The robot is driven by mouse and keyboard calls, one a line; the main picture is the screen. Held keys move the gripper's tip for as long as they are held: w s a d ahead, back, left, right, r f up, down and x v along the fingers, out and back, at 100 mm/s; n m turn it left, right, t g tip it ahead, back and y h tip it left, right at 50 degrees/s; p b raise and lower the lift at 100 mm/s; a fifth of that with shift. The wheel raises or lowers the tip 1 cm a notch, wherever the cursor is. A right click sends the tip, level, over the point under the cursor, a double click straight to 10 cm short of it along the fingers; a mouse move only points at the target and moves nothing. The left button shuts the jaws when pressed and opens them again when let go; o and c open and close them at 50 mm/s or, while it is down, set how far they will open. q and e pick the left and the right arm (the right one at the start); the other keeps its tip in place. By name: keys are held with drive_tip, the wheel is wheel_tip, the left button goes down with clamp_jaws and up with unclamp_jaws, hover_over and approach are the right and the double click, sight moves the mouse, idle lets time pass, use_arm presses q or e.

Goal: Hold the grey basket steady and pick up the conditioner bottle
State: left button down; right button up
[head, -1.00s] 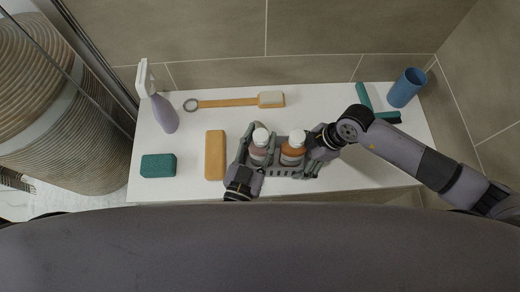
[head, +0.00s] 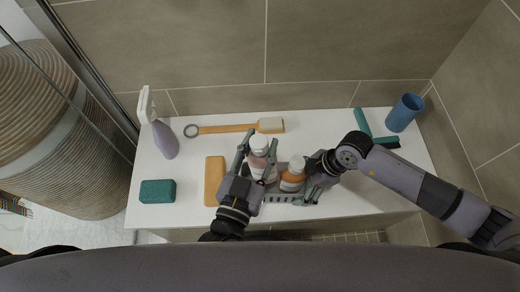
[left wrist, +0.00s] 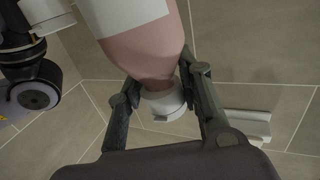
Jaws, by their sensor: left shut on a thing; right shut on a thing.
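The conditioner bottle (head: 257,164), pinkish with a white label and white cap, stands between the fingers of my left gripper (head: 256,158). In the left wrist view the fingers close around the bottle's (left wrist: 145,55) capped end. It appears raised above the left part of the grey basket (head: 285,198). An amber bottle (head: 292,180) with a white cap stands in the basket's right part. My right gripper (head: 315,186) is shut on the basket's right side; its fingertips are partly hidden. My left gripper and arm hide the basket's left end.
On the white bench (head: 350,195) are an orange bar (head: 214,180), a green sponge (head: 157,191), a spray bottle (head: 164,138), a wooden brush (head: 225,128), a teal squeegee (head: 363,122) and a blue cup (head: 404,112). Tiled walls stand behind and right.

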drive_tip(key=shift+s+f, duration=0.15)
drive_tip(key=shift+f, duration=0.05)
drive_tip(key=o, duration=1.2)
drive_tip(key=shift+r, duration=0.1)
drive_tip(key=shift+o, duration=0.2)
drive_tip(key=shift+r, duration=0.1)
drive_tip(key=v, duration=1.1)
drive_tip(key=shift+d+r, duration=0.15)
drive_tip(key=shift+r, duration=0.25)
